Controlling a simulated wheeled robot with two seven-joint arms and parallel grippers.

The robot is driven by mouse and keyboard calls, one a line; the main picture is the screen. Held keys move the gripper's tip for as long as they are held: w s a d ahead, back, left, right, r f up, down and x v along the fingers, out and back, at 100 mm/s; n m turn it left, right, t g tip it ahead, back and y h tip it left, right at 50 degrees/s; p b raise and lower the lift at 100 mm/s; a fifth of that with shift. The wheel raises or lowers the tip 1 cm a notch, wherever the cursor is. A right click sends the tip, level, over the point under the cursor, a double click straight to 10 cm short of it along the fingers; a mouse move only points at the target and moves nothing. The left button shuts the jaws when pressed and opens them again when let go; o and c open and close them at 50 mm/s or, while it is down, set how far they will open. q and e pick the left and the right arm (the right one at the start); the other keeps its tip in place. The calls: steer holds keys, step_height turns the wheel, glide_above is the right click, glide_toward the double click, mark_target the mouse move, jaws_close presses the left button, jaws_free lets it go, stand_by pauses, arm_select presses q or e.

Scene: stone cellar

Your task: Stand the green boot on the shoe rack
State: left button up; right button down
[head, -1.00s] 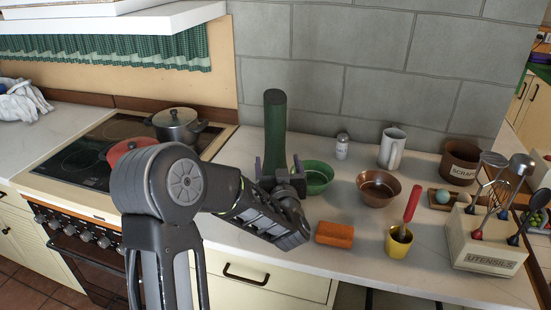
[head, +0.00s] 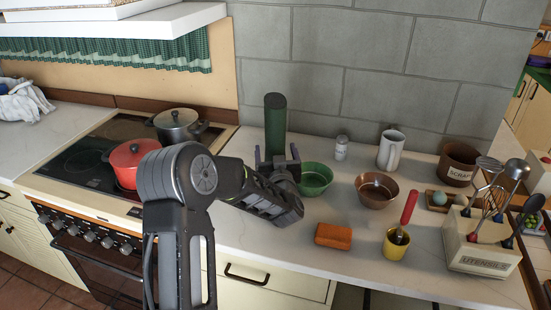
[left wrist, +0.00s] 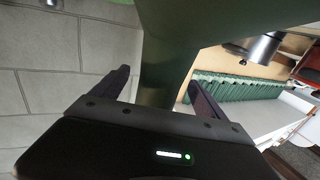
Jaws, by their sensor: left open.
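The green boot (head: 275,118) shows in the head view as a tall dark green shaft, upright at the back of the counter near the wall. Its lower part is hidden behind my left gripper (head: 276,157). That gripper is open, with one finger on each side of the shaft. In the left wrist view the boot (left wrist: 160,48) fills the top middle, with its narrower part between the open fingers of the left gripper (left wrist: 159,78). I cannot tell whether a finger touches it. No shoe rack can be made out. My right gripper is not in view.
A green bowl (head: 316,180), brown bowl (head: 372,197), orange block (head: 333,236) and yellow cup (head: 395,247) stand right of the gripper. A white jug (head: 391,150) and utensil box (head: 480,242) are farther right. A stove with a red pot (head: 130,165) is left.

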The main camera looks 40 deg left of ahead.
arm_select(q)
steer(key=shift+c, duration=0.3)
jaws_close()
stand_by(1.1)
steer(key=shift+r, duration=0.15)
